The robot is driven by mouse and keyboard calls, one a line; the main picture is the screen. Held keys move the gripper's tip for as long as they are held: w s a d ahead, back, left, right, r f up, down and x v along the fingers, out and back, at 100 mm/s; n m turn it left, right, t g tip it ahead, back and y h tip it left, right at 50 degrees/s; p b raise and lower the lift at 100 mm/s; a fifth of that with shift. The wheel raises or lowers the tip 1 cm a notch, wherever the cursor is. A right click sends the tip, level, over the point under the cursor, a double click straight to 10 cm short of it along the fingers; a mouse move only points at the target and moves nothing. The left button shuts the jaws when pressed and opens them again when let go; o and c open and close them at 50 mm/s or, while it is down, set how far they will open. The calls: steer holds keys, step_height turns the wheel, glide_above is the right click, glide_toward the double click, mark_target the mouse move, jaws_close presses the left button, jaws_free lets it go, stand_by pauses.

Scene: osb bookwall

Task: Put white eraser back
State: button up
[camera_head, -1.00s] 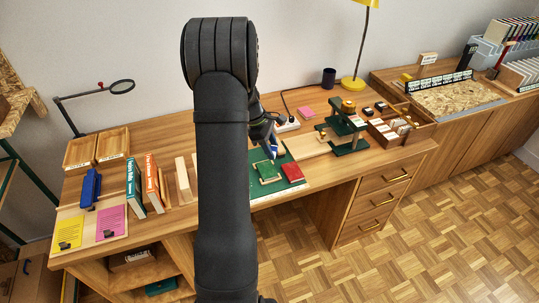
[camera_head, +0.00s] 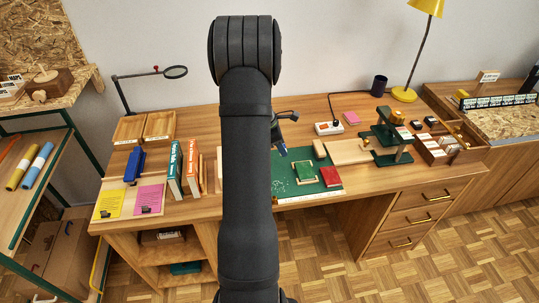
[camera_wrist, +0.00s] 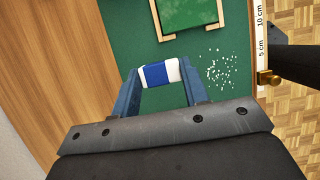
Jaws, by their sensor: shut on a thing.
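My gripper (camera_wrist: 163,85) is shut on the white eraser (camera_wrist: 174,70), which has a blue sleeve (camera_wrist: 156,75). The eraser lies crosswise between the two blue fingers, above the green mat (camera_wrist: 150,115). In the head view my gripper (camera_head: 282,150) is partly behind my arm, over the back left part of the mat (camera_head: 322,187). The eraser cannot be made out clearly there. White crumbs (camera_wrist: 220,68) lie on the mat, right of the eraser in the wrist view.
A compartment box (camera_head: 446,150) stands right; upright books (camera_head: 192,165) and wooden trays (camera_head: 160,126) are left.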

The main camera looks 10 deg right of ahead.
steer(key=w+a+f, duration=0.3)
steer(key=shift+w+a, duration=0.15)
steer(key=shift+a, duration=0.1)
steer(key=shift+f, duration=1.95)
steer(key=shift+f, duration=0.1)
steer(key=o, duration=0.9)
steer(key=shift+o, duration=0.2)
steer(key=v, duration=1.2)
